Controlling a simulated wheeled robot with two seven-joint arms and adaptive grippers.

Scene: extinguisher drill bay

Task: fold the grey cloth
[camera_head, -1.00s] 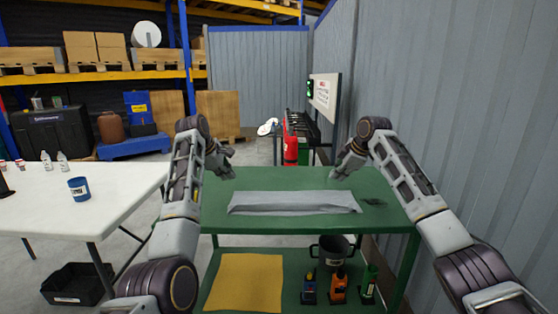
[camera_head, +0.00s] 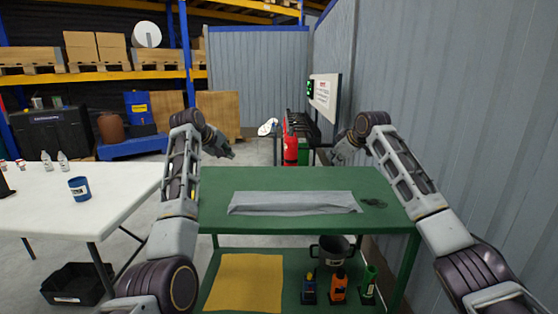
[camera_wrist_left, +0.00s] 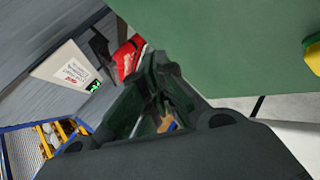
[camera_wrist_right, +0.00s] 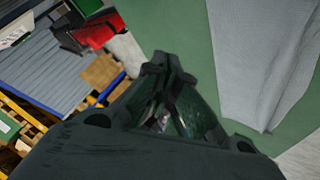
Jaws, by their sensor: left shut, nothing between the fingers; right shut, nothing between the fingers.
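The grey cloth (camera_head: 293,203) lies on the green table top (camera_head: 275,178) as a long narrow strip, folded and flat, its long side running left to right. It also shows in the right wrist view (camera_wrist_right: 262,60). My left gripper (camera_head: 229,154) is shut and empty above the table's far left edge, apart from the cloth. Its closed fingers show in the left wrist view (camera_wrist_left: 153,65). My right gripper (camera_head: 339,158) is shut and empty beyond the cloth's right part, near the far right edge. Its fingers show in the right wrist view (camera_wrist_right: 157,62).
The lower shelf holds a yellow cloth (camera_head: 243,283), a dark bucket (camera_head: 331,252) and several bottles. A white table (camera_head: 110,200) stands left. A grey metal wall (camera_head: 460,110) is close on the right. A red extinguisher (camera_head: 290,148) stands beyond.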

